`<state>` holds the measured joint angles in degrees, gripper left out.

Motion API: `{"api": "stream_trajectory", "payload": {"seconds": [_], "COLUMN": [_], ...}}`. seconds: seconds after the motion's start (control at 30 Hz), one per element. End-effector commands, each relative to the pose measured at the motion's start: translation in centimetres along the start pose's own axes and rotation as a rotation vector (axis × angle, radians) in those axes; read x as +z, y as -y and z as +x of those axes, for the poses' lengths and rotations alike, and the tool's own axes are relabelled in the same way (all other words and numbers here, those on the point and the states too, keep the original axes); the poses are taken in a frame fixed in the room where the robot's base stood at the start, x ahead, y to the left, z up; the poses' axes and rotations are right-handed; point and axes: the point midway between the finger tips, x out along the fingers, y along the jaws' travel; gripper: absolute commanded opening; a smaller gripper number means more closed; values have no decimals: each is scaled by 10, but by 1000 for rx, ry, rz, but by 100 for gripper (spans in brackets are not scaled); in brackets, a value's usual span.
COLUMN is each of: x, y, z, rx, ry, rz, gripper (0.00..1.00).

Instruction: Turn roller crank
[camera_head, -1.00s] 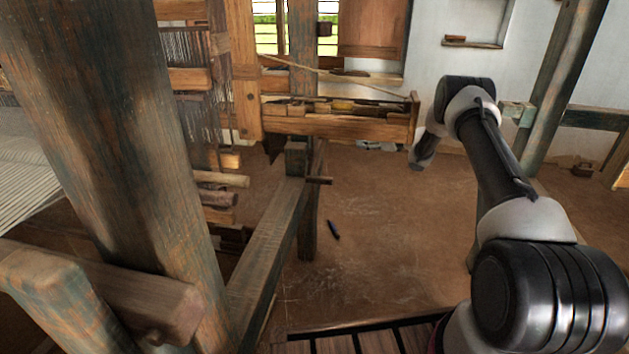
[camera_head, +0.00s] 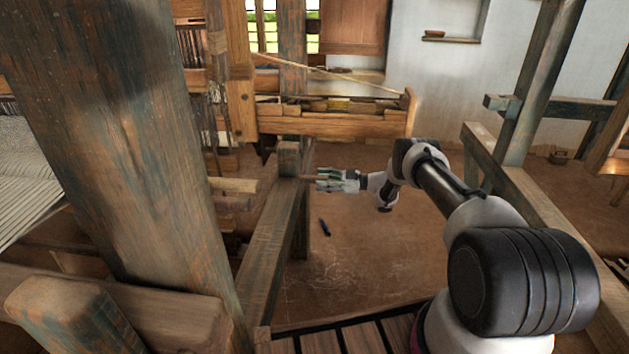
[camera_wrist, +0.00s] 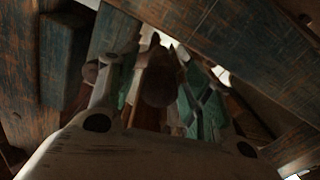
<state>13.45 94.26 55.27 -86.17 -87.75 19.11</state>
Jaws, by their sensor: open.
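The crank is a short wooden handle (camera_head: 307,177) at the top of the low loom post, beside the beam end. In the head view, most of it is hidden by my gripper (camera_head: 325,180), which is level with it and points left. In the wrist view, a dark round wooden end (camera_wrist: 158,86), likely the crank handle, sits between the two fingers of my gripper (camera_wrist: 157,70). The fingers stand apart on either side of it. The view is dark, and I cannot tell whether either finger touches the wood.
A thick loom post (camera_head: 115,140) stands at the left front. A wooden tray-like box (camera_head: 335,125) is behind the gripper. A long beam (camera_head: 270,250) runs below the crank. Another frame (camera_head: 510,180) stands right.

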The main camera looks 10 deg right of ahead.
Motion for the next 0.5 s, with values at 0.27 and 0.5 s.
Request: {"api": "stream_trajectory", "payload": {"seconds": [0.27,0.5], "x": [0,0], "y": [0,0], "z": [30,32], "rx": [2,2], "ry": [0,0], "rz": [0,1], "gripper": [50,50]}}
